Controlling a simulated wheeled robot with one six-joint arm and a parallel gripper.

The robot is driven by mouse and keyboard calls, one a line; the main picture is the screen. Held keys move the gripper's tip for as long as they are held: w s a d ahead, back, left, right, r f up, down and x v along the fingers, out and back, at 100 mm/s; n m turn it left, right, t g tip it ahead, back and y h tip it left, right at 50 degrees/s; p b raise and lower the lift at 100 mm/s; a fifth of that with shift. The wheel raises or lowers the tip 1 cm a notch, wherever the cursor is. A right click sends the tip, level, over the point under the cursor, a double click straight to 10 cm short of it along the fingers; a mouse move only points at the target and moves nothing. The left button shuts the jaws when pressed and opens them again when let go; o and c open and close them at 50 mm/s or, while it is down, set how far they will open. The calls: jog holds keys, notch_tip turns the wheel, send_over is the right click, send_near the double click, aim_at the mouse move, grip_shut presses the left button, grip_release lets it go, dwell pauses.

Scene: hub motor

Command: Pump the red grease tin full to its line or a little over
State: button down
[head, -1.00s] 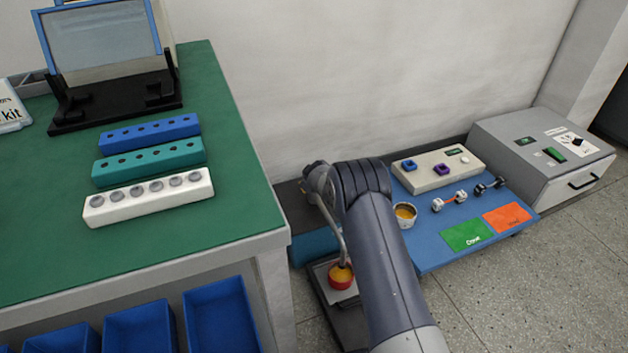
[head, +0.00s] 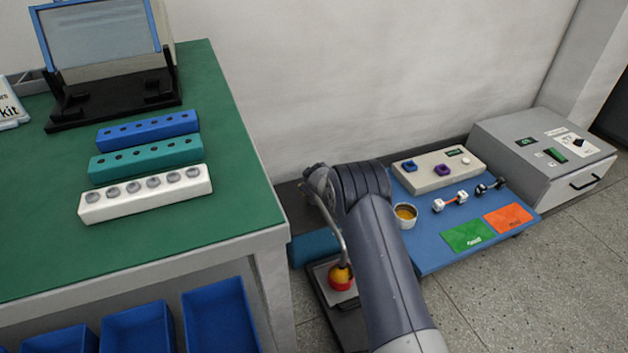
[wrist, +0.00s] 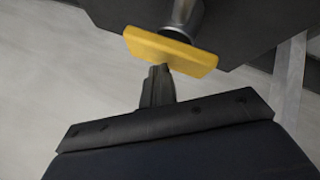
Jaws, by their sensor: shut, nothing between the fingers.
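The red grease tin (head: 342,284) stands on a grey plate (head: 322,275) low in the middle of the head view, right under a bent grey spout (head: 333,225). Yellow grease shows at its top, at the spout's end; the fill line is too small to make out. In the wrist view, my gripper (wrist: 159,69) is shut and empty, its tips right at the lower edge of a yellow bar (wrist: 175,50) on a grey metal shaft (wrist: 183,16). I cannot tell whether they touch. My arm hides the gripper in the head view.
A white cup of yellow content (head: 405,215) stands on a blue mat (head: 432,257) to the right, with green and orange cards. A grey box (head: 540,155) is beyond. A green-topped bench (head: 130,255) with blue bins stands close on the left.

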jog(key=shift+s+f, duration=0.1)
jog(key=shift+f, duration=0.05)
jog(key=shift+r+p, duration=1.15)
jog(key=shift+r, duration=0.85)
jog(key=shift+r, duration=0.1)
jog(key=shift+r+p, duration=1.55)
jog(key=shift+r, duration=0.9)
jog(key=shift+f, duration=0.15)
notch_tip(320, 180, down, 2)
jog(key=shift+f+b, duration=0.15)
jog(key=shift+b, duration=0.7)
jog(key=shift+r+p, duration=0.2)
jog(key=shift+p, duration=0.8)
jog(key=shift+p, duration=0.8)
